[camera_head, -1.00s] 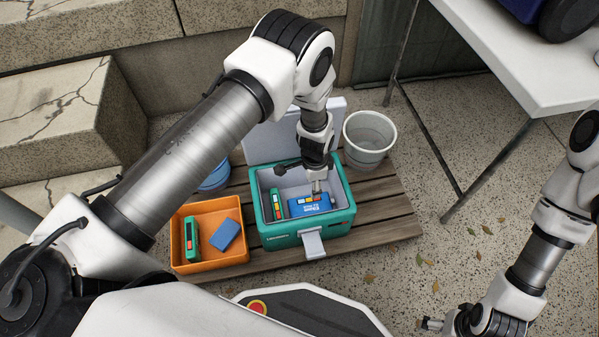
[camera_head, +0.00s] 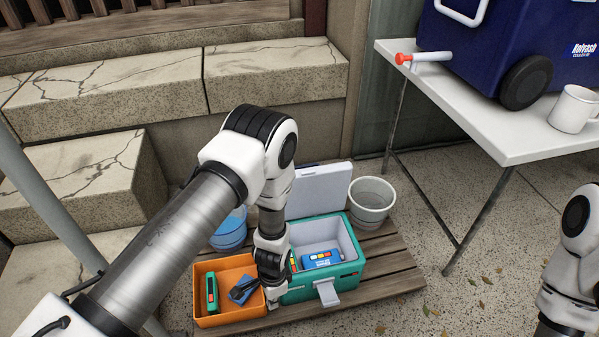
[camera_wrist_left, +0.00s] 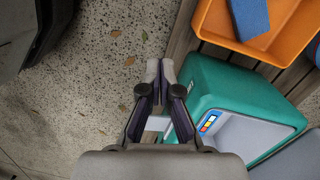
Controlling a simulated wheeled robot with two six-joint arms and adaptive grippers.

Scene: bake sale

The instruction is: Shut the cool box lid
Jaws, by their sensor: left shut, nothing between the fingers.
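The teal cool box (camera_head: 349,271) sits on the wooden pallet with its pale grey lid (camera_head: 320,190) standing open at the back. A grey latch flap (camera_head: 327,293) sticks out at the front. My left gripper (camera_head: 274,302) is shut and empty, low by the box's front left corner. In the left wrist view its fingertips (camera_wrist_left: 160,66) are together beside the box (camera_wrist_left: 222,82). My right gripper is out of view.
An orange bin (camera_head: 228,319) with a green item and a blue block stands left of the box. A blue tub (camera_head: 229,233) and a grey bucket (camera_head: 372,204) stand behind. A white table (camera_head: 500,135) at right bears a dark blue cooler (camera_head: 490,40) and a mug (camera_head: 573,109).

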